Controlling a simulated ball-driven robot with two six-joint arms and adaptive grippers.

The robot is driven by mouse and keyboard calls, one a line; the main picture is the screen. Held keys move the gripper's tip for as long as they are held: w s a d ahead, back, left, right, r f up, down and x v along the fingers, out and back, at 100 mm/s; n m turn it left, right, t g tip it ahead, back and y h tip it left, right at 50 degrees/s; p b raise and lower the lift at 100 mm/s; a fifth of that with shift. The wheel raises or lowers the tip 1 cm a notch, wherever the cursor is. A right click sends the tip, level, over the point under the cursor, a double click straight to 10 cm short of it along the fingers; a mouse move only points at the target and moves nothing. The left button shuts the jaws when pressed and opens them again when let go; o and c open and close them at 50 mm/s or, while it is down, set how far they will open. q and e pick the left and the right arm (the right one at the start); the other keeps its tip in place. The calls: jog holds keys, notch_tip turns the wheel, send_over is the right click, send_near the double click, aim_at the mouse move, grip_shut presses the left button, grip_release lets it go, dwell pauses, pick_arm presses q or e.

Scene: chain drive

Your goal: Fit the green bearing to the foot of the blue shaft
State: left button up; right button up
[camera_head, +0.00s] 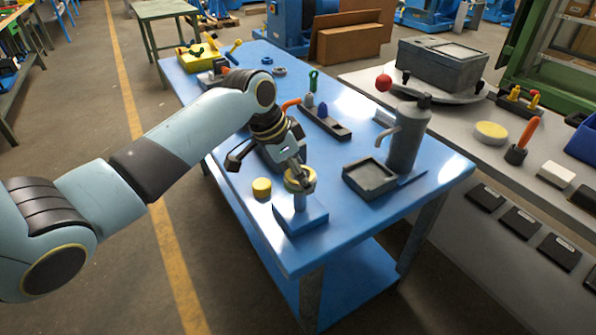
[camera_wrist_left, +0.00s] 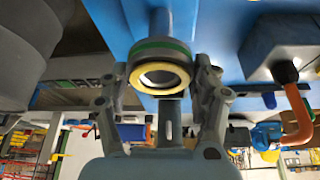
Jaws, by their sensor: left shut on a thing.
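The green bearing (camera_wrist_left: 160,66) is a ring with a green band and a yellow face. In the head view it shows as a yellow ring (camera_head: 297,184). My left gripper (camera_head: 301,182) is shut on it, with one finger on either side in the left wrist view (camera_wrist_left: 160,88). The blue shaft (camera_head: 300,202) stands upright on a square blue base (camera_head: 303,219) near the table's front corner. The bearing is at the shaft's upper end; I cannot tell whether it is around the shaft or just above it. My right gripper is not in view.
A yellow cylinder (camera_head: 262,187) stands left of the base. A grey tray (camera_head: 369,178) and a grey bottle with a spout (camera_head: 408,135) stand to the right. Behind are a dark rack (camera_head: 325,124) with upright pieces and an orange-handled tool (camera_head: 290,104). The table's front corner is clear.

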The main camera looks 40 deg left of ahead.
aim_at(298, 198)
pick_arm(q)
jog(key=shift+r, duration=0.1)
dwell(0.3)
jog(key=shift+p, duration=0.4)
jog(key=shift+p, duration=0.35)
dwell(0.4)
jog(key=shift+f+b, duration=0.85)
jog(key=shift+f, duration=0.7)
jog(key=shift+f+b, duration=1.3)
jog(key=shift+f, duration=0.85)
jog(key=o, duration=1.5)
jog(key=shift+o, duration=0.2)
jog(key=v, duration=1.2)
